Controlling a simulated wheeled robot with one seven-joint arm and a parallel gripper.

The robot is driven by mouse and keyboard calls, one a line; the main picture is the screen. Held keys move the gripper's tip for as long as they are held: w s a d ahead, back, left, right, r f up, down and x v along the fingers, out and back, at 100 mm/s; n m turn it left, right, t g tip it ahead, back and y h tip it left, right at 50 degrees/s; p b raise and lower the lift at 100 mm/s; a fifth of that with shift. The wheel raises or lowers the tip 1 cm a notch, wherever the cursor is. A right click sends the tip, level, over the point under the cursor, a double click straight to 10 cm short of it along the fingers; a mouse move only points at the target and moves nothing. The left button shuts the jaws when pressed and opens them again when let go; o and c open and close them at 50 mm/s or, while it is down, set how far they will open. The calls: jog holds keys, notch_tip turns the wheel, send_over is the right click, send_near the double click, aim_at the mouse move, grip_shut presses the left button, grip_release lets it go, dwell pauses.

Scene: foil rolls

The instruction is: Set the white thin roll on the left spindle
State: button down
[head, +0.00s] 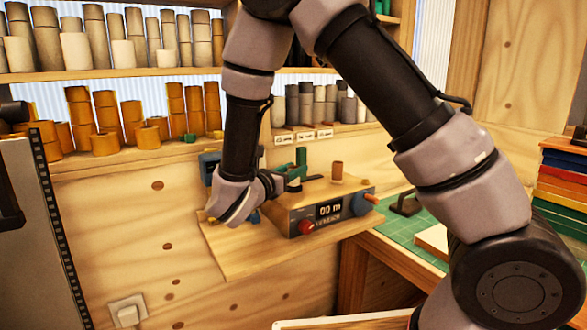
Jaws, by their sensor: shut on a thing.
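My gripper (281,183) reaches in from the left, low over the winding machine (325,205). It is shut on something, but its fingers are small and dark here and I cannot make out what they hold. No white thin roll can be picked out at the gripper. A green upright piece (300,158) stands at the left of the machine's top, just beside the fingertips; I cannot tell whether it is a spindle or a roll. A brown upright piece (337,172) stands to its right on the top, apart from the gripper.
Shelves behind hold grey and orange rolls (104,112). A green mat (400,232) and stacked coloured boards (562,190) are at right.

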dwell(0.3)
jog(key=shift+c, duration=2)
grip_release()
jog(key=shift+s+a, duration=0.1)
jog(key=v, duration=1)
jog(key=shift+s+a, duration=0.2)
jog(key=shift+s, duration=0.05)
